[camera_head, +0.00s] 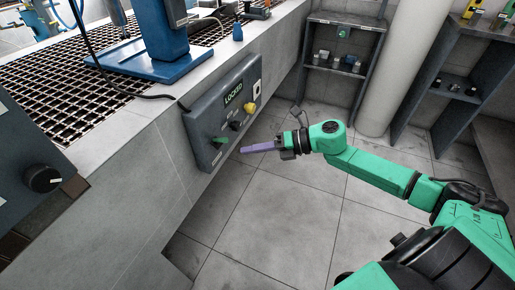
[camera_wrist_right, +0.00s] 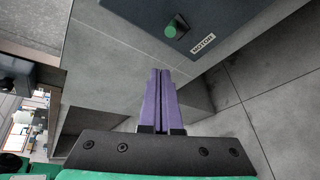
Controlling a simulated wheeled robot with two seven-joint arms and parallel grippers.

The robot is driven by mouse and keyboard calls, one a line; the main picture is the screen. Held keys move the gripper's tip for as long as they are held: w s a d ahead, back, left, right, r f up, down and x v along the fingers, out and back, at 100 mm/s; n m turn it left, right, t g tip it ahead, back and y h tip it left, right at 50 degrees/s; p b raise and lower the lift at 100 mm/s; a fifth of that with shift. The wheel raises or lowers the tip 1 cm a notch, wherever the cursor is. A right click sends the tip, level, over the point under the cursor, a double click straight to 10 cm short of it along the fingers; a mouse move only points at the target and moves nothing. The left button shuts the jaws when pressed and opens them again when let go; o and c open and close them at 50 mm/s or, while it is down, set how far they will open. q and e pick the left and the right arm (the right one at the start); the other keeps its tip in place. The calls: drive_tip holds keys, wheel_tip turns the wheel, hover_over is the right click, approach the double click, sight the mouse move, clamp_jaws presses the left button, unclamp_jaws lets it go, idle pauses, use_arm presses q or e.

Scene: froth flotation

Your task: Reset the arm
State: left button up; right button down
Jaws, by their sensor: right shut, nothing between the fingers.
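My right arm (camera_head: 380,172) is green and reaches in from the lower right in the head view. Its gripper (camera_head: 243,150) has purple fingers pointing left, toward a dark control panel (camera_head: 199,137) on the side of the counter. In the right wrist view the purple fingers (camera_wrist_right: 161,73) lie side by side, shut and empty. They point toward the panel's lower edge, below a green knob (camera_wrist_right: 176,27) beside a label reading "MOTOR". The fingertips appear apart from the panel. My left gripper is not in view.
The panel carries a "LOCKED" sign (camera_head: 233,93) and a yellow knob (camera_head: 250,108). A blue machine base (camera_head: 150,62) stands on the counter beside a dark grating (camera_head: 45,88). Shelves (camera_head: 341,70) and a pale column (camera_head: 400,70) stand behind. Tiled floor (camera_head: 275,220) is clear.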

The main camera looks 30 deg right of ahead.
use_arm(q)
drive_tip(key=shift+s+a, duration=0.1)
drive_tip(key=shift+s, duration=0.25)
use_arm(e)
drive_tip(key=shift+s+d+r, duration=0.6)
drive_tip(key=shift+r, duration=0.1)
